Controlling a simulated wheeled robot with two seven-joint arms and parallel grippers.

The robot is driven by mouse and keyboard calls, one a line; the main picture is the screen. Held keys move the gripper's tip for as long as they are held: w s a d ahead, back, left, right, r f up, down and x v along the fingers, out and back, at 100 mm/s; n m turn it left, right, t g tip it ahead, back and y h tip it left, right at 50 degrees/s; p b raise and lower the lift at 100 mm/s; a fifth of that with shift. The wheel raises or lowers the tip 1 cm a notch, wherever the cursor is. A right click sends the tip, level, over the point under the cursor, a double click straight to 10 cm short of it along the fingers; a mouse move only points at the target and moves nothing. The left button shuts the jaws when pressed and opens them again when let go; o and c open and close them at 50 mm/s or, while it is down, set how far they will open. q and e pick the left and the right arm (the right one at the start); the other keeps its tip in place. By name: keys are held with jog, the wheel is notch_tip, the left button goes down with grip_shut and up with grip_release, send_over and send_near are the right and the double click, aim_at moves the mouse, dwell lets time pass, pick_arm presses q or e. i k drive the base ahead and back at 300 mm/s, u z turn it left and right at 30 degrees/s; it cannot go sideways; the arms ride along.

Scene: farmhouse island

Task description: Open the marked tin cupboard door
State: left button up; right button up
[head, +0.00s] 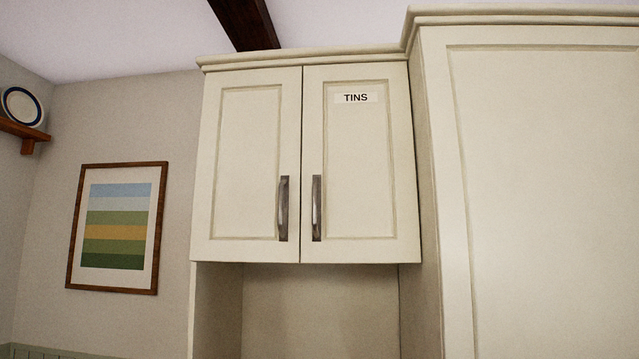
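A cream wall cupboard with two doors hangs in the middle of the head view. Its right door (360,180) carries a white label (356,98) reading TINS near the top. A dark metal upright handle (317,208) sits at the lower left of that door. The left door (251,165) is plain, with a matching handle (283,208) at its lower right. Both doors are shut, meeting at a narrow seam. Neither of my grippers shows in the view. The cupboard's inside is hidden.
A tall cream cabinet (550,190) stands close against the right side and juts forward of the cupboard. Below the doors is an open recess (320,310). A framed striped picture (117,228) hangs on the left wall. A shelf (22,130) holds a plate (20,105).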

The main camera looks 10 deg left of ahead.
aim_at(361, 205)
jog(key=z, duration=0.65)
jog(key=i, duration=1)
jog(key=u, duration=0.2)
